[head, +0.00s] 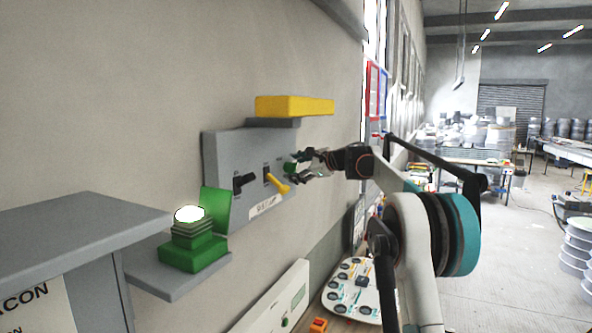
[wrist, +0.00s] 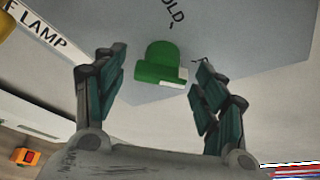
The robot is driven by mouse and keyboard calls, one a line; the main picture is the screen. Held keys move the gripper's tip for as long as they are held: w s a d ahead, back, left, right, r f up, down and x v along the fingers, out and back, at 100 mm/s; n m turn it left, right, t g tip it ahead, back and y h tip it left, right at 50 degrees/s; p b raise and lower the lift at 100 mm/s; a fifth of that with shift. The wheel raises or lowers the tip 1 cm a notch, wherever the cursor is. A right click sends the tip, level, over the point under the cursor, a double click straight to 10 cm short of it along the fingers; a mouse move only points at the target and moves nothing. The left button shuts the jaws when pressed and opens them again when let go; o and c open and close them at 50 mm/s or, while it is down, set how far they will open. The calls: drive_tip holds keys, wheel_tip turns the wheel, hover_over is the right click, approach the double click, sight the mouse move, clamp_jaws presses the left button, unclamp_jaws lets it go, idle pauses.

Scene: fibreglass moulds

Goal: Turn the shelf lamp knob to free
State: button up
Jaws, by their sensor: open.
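The green knob (wrist: 160,62) sits on the grey wall panel (head: 225,165). In the wrist view it has a rounded body and a white strip at its lower right. In the head view the knob (head: 289,168) is small and partly hidden by the fingers. A lit lamp with a green base (head: 193,252) stands on a lower shelf.
A black lever (head: 244,181) and a yellow lever (head: 277,181) are on the panel left of the knob. A yellow bar (head: 295,106) juts out above. A grey ledge (head: 75,235) is at left.

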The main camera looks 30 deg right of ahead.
drive_tip(key=v, duration=1.1)
drive_tip(key=shift+s, duration=0.3)
drive_tip(key=shift+d+r, duration=0.1)
drive_tip(key=shift+r, duration=0.05)
